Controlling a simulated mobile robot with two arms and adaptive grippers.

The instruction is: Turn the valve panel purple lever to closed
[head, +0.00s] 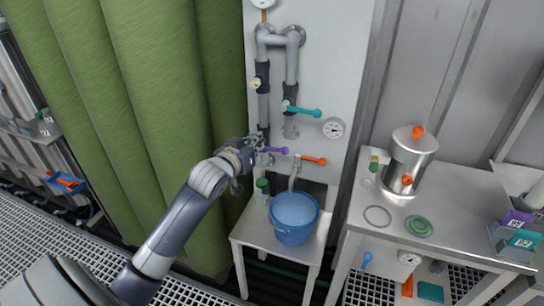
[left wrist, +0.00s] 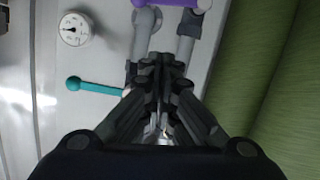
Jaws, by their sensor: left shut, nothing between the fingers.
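The purple lever (head: 276,150) is on the valve panel (head: 340,65), on the lower part of the pipework. It points roughly level to the right and ends in a purple ball. My left gripper (head: 256,144) is shut and empty right at the lever's pivot end and hides part of the valve there. Whether it touches the lever I cannot tell. In the left wrist view the closed fingers (left wrist: 160,68) point at the pipes, and part of the purple lever (left wrist: 168,3) shows at the top edge, beyond the fingertips. My right gripper is not in view.
A teal lever (head: 304,111) sits above the purple one, and an orange lever (head: 313,160) just below right. A gauge (head: 334,128) is nearby. A blue bucket (head: 292,229) stands on a small table underneath. A green curtain (head: 140,110) hangs close on the left.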

